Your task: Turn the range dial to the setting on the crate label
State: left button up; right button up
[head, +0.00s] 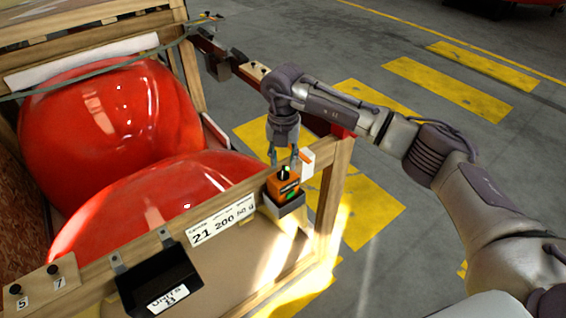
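The crate label (222,219) is a white strip on the crate's front rail. It reads "21 200 50 g", with smaller print above that is too small to read. Right of it, a small orange device (281,190) with a green patch sits in a grey holder on the rail. A black dial (284,173) with a light mark is on its top; its setting is too small to read. My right gripper (284,163) points down over the device, its two fingers apart around or just above the dial. I cannot tell whether they touch it. My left gripper is out of view.
The wooden crate (330,195) holds two large red nosecones (110,130). A black bin (160,282) marked "Units 8" hangs on the front rail, left of the label. Knobs numbered 5 and 7 are at lower left. Grey floor with yellow markings (460,85) lies clear beyond.

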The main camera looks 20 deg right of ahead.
aim_at(283, 173)
jog(key=shift+f, duration=1.45)
jog(key=shift+c, duration=0.3)
grip_shut()
